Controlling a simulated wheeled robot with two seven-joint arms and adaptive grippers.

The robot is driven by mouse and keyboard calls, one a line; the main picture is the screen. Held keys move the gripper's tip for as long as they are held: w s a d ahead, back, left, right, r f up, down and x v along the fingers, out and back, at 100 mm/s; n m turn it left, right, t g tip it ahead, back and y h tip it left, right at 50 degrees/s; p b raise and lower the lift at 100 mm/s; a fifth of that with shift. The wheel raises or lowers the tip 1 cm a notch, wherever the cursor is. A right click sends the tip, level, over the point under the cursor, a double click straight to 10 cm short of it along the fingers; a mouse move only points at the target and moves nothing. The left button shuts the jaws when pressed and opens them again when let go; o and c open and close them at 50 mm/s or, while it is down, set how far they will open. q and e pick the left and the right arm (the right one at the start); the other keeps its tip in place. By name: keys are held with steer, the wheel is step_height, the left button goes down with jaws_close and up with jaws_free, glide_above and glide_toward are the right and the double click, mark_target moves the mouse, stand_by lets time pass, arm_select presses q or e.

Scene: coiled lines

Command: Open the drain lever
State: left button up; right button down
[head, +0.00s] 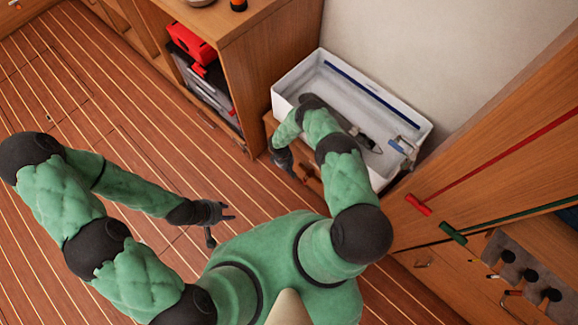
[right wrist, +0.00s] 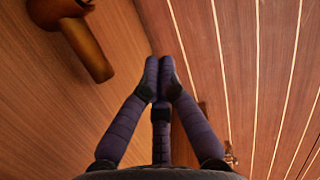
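A brown, rounded lever-like part (right wrist: 88,45) stands on the wooden panel at the upper left of the right wrist view. It may be the drain lever; I cannot make out a lever in the head view. My right gripper (right wrist: 158,75) has its dark fingers together and nothing visible between them, apart from the brown part and to its right. In the head view my right gripper (head: 284,160) is low beside the wooden front under the white basin (head: 300,69). My left gripper (head: 224,224) is over the floor, fingers spread and empty, far from the basin.
The basin has a blue strip (head: 372,95) and a small blue part (head: 397,146) on it. A wooden cabinet (head: 262,50) with a red item (head: 191,44) stands to its left. A red handle (head: 418,204) and a green handle (head: 453,233) are at right. The striped floor (head: 60,90) is open.

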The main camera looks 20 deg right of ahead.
arm_select(q)
steer(key=shift+f+b, duration=1)
steer(key=shift+f, duration=0.3)
arm_select(e)
steer(key=s+d+f, duration=0.3)
steer(key=s+f, duration=0.1)
steer(key=f, duration=0.1)
steer(key=shift+s, duration=0.15)
